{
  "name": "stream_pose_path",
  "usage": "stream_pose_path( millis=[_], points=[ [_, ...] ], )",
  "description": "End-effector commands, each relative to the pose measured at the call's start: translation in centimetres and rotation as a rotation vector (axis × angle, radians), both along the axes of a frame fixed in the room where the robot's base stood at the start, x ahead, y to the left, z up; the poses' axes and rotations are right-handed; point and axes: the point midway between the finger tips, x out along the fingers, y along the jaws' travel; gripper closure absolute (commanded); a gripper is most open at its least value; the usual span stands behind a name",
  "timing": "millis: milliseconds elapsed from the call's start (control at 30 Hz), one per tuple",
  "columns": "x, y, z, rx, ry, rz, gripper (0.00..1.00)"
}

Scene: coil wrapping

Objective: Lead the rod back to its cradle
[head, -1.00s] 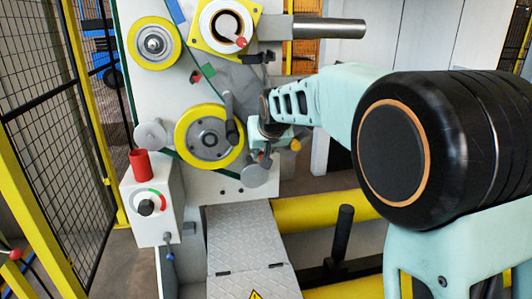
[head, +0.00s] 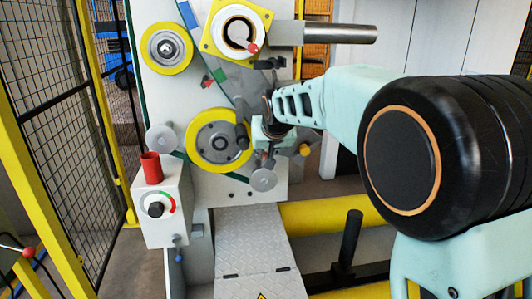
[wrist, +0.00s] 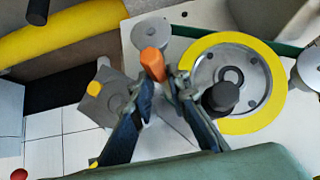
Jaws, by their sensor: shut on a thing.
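My gripper (wrist: 166,84) has its two dark blue fingers close together around an orange-ended piece (wrist: 152,63), which I take to be the rod. Most of its length is hidden behind the fingers. In the head view my gripper (head: 266,150) is in front of the machine panel, just right of the yellow-rimmed wheel (head: 196,158), which also shows in the wrist view (wrist: 267,98). I cannot tell which part is the cradle.
A dark round handle (wrist: 221,97) stands out from the wheel close to the right finger. A grey disc (head: 263,180) is just below my gripper. A control box (head: 160,205) with a red cup stands at left. A thick grey shaft (head: 340,33) sticks out above.

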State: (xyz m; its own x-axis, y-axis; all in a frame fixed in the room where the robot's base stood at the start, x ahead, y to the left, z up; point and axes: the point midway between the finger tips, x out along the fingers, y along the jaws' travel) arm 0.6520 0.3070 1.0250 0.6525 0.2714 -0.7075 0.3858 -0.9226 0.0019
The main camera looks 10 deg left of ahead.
Motion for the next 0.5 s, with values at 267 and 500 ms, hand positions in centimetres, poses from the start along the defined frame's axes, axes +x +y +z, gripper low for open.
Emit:
stream_pose_path(
  millis=[267,500],
  points=[
    [0.0,0.0,2.1,0.001,-0.003,0.000,1.00],
    [0.0,0.0,3.7,0.001,-0.002,0.000,1.00]
  ],
)
